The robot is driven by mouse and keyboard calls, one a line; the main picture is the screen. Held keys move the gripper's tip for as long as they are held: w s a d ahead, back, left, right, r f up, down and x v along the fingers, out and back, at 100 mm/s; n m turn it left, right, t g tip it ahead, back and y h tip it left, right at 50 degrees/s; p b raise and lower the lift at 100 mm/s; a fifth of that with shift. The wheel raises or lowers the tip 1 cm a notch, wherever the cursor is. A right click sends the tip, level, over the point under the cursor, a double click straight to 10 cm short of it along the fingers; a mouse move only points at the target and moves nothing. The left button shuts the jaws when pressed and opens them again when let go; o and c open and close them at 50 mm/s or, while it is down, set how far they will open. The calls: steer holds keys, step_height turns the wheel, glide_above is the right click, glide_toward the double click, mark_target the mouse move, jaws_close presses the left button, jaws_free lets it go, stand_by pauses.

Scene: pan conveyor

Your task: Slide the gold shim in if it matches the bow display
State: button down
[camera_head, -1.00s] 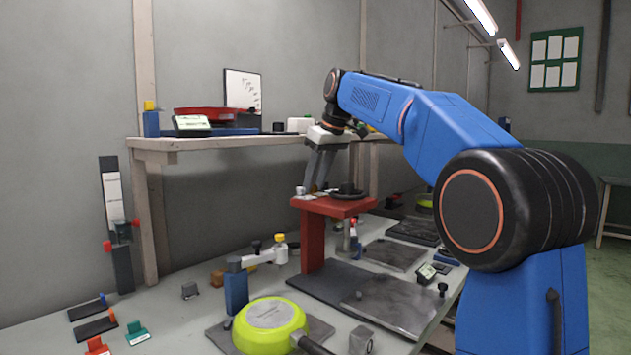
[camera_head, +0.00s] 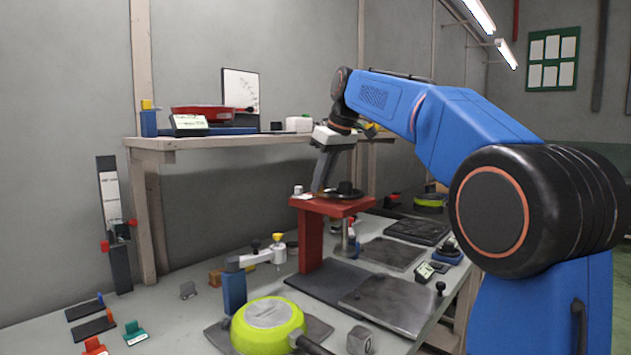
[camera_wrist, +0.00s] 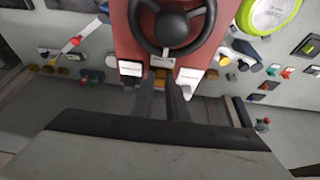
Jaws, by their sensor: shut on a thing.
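In the wrist view my gripper (camera_wrist: 161,88) reaches to the front edge of a red stand (camera_wrist: 120,30). Its two dark fingers are shut on a small gold-brown piece, which looks like the gold shim (camera_wrist: 160,75). A dark spoked wheel-like part (camera_wrist: 172,27) sits on the stand just beyond. A dark block with a white label (camera_wrist: 130,72) is left of the fingers and a white block (camera_wrist: 189,78) right. In the head view my gripper (camera_head: 320,188) is at the stand's left edge; the shim cannot be made out. A small display (camera_head: 425,271) on the bench is too small to read.
A shelf (camera_head: 230,142) behind holds a red pan (camera_head: 203,113) and another tilted display (camera_head: 190,121). Dark plates (camera_head: 390,252) lie right of the stand.

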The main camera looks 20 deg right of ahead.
steer(key=c, duration=1.7)
jaws_free()
steer(key=shift+s+d, duration=0.1)
steer(key=shift+s, duration=0.05)
steer(key=shift+r, duration=0.1)
steer(key=v, duration=1.7)
steer(key=shift+r, duration=0.15)
